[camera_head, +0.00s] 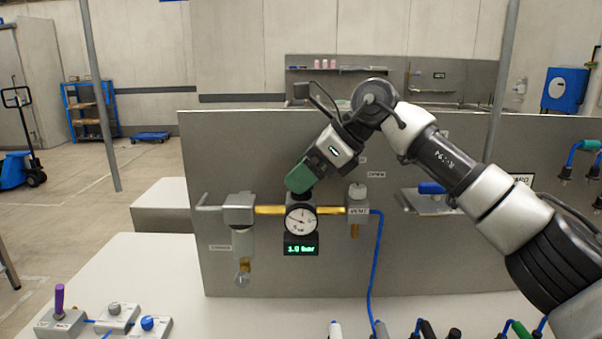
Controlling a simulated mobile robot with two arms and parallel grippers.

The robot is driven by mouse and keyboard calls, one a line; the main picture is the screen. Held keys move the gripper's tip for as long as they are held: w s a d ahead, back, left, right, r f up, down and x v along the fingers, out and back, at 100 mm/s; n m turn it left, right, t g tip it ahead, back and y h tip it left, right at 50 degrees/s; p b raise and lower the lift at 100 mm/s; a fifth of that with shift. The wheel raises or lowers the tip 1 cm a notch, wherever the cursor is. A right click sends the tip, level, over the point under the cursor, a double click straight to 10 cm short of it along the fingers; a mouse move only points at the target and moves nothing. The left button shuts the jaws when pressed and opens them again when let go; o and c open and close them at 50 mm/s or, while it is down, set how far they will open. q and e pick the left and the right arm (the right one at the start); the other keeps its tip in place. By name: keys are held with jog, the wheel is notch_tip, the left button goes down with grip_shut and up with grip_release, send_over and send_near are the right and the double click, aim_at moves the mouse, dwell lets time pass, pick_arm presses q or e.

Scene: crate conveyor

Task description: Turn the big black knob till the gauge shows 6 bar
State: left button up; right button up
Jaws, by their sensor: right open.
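The black knob (300,197) sits on top of the regulator on the grey upright panel, just above the round white gauge (301,220). A green digital display (300,248) below the gauge starts with 1 and ends in bar; its last digit is hard to read. My right gripper (299,182) comes from the upper right, tilted down to the left, with its green fingers at the top of the knob. The fingers are open and hide part of the knob; I cannot tell whether they touch it. My left gripper is not in view.
Brass pipe runs either side of the regulator. A vent valve (357,204) stands close on its right, with a blue hose (374,262) hanging down. A grey filter unit (239,212) is on its left. Small control boxes (118,317) lie on the white table (200,283) at the lower left.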

jog(key=shift+a+f, duration=0.3)
jog(key=shift+c, duration=0.3)
